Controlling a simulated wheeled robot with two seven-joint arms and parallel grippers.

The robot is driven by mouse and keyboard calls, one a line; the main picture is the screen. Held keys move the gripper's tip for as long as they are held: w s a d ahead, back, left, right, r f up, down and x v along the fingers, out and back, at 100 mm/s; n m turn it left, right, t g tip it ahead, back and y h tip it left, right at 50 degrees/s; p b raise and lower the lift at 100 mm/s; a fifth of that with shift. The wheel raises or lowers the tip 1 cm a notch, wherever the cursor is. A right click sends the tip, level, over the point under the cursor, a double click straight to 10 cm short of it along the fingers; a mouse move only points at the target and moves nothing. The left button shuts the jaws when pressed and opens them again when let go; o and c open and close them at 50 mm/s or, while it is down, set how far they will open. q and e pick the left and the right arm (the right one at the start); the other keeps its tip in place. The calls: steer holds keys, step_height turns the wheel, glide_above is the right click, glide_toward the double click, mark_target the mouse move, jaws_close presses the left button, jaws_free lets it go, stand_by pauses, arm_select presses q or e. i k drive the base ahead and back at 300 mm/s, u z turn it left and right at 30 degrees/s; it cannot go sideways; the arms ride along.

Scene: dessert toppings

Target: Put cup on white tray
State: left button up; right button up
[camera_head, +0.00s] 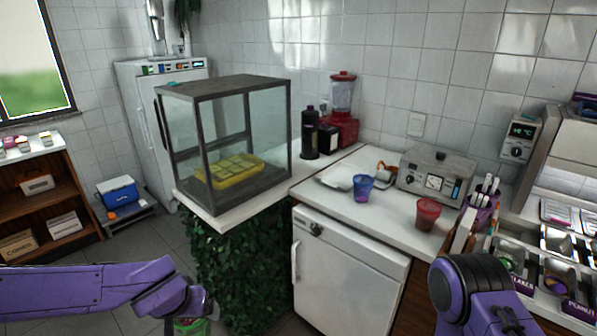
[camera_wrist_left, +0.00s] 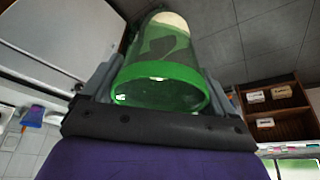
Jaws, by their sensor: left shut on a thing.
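My left gripper (camera_head: 192,313) is low at the bottom of the head view, left of centre, in front of the leafy counter base. It is shut on a green cup (camera_head: 190,328), which is partly cut off by the frame edge. In the left wrist view the see-through green cup (camera_wrist_left: 160,85) sits between the two fingers, its green rim towards the camera. A white tray (camera_head: 332,180) lies on the counter, well to the right of and above the gripper. My right gripper is out of view; only part of its arm shows at lower right.
A blue cup (camera_head: 362,189) stands at the tray's right front, and a red cup (camera_head: 428,213) stands farther right. A grey machine (camera_head: 437,176) is behind them. A glass case (camera_head: 228,140) with a yellow tray stands left on the counter. A white fridge (camera_head: 345,270) is below.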

mark_target(341, 184)
steer(key=u, duration=0.1)
steer(key=i, duration=0.85)
steer(key=z, duration=0.85)
steer(key=i, duration=0.65)
steer(key=z, duration=0.5)
